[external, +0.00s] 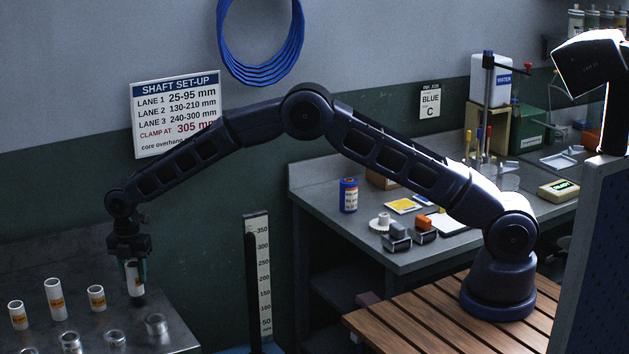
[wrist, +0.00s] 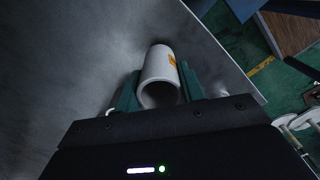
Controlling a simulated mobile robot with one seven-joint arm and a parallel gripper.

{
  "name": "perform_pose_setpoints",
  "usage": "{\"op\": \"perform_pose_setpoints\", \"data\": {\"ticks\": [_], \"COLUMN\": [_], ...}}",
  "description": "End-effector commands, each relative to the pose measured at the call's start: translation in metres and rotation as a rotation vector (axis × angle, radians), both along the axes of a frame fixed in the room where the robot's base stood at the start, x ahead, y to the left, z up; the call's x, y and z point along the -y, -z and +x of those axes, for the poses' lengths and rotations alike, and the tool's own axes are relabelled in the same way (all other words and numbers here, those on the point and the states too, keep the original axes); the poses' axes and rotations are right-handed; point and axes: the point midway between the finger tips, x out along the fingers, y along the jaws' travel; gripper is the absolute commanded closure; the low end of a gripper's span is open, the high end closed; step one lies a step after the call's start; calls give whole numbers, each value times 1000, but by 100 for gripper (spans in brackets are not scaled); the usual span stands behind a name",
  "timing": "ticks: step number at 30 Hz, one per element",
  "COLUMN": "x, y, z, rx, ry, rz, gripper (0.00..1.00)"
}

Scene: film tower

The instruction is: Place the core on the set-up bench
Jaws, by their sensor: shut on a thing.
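A white tubular core (external: 135,280) with an orange label is held upright in my gripper (external: 134,270). In the wrist view the core (wrist: 160,72) sits between the two green fingers of my gripper (wrist: 157,85), with its open end towards the camera. The fingers are shut on its sides. The grey metal bench (external: 45,272) lies below it at the lower left, and the core is over its right part. The bench top also fills the left of the wrist view (wrist: 70,65). A dark patch shows under the core; I cannot tell whether the core touches the bench.
Several other white cores (external: 55,299) stand left of my gripper. Metal ring-shaped pieces (external: 156,325) stand in front. The bench's right edge is close by. A measuring scale (external: 260,275) stands on the right. A second workbench (external: 400,262) with small items is farther right.

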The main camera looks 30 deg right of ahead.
Motion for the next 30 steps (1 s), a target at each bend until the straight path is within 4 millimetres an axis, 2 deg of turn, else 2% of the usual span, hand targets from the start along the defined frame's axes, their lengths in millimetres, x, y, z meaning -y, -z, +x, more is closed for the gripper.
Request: {"op": "perform_pose_setpoints", "data": {"ticks": [3,15,16,19,30], "x": [0,0,0,0,0], "y": [15,19,19,18,14], "z": [0,0,0,0,0], "rx": [-1,0,0,0,-1], "ry": [0,0,0,0,0], "rz": [-2,0,0,0,1], "gripper": [83,83,57,39,39]}}
